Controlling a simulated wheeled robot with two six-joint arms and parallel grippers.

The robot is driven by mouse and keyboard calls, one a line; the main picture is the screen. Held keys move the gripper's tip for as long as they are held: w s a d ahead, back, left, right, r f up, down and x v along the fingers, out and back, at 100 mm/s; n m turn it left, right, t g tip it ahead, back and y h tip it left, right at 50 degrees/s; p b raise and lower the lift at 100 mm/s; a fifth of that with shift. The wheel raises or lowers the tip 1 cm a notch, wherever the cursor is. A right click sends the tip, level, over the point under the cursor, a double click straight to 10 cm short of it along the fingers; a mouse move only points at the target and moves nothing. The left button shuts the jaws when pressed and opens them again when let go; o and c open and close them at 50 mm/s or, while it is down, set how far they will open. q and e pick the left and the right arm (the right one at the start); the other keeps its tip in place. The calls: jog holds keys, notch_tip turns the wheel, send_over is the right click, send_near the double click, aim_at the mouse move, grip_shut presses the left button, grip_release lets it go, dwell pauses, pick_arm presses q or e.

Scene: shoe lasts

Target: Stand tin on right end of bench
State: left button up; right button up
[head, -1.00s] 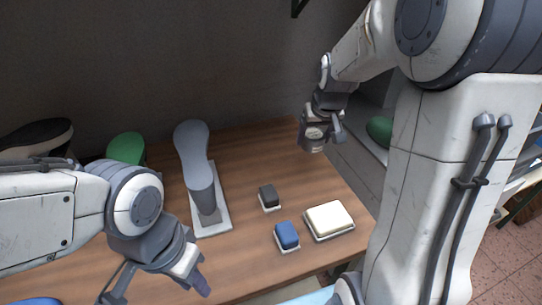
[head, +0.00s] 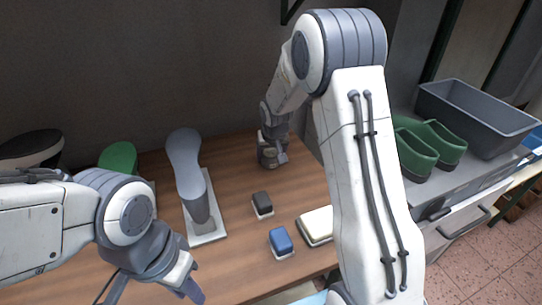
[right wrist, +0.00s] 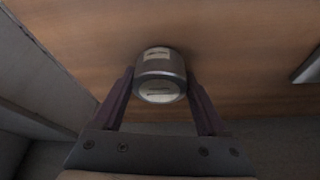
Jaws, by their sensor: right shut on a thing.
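The tin (head: 267,156) is a small grey metal cylinder with pale labels. My right gripper (head: 275,152) is shut on it at the far right end of the wooden bench (head: 232,185). In the right wrist view the tin (right wrist: 160,78) sits between the two fingers of the gripper (right wrist: 160,95), with bench wood behind it. I cannot tell whether its base touches the wood. My left gripper (head: 178,288) is over the bench's front left part, away from the tin; its jaw opening is not clear.
A grey shoe last (head: 187,165) stands on a white base. A dark brush (head: 262,203), a blue brush (head: 280,240) and a cream block (head: 316,225) lie on the bench. Green shoes (head: 432,145) and a grey bin (head: 480,115) stand beyond the bench's right edge.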

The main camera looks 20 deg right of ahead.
jog(key=shift+f, duration=0.25)
jog(key=shift+f, duration=0.15)
jog(key=o, duration=1.4)
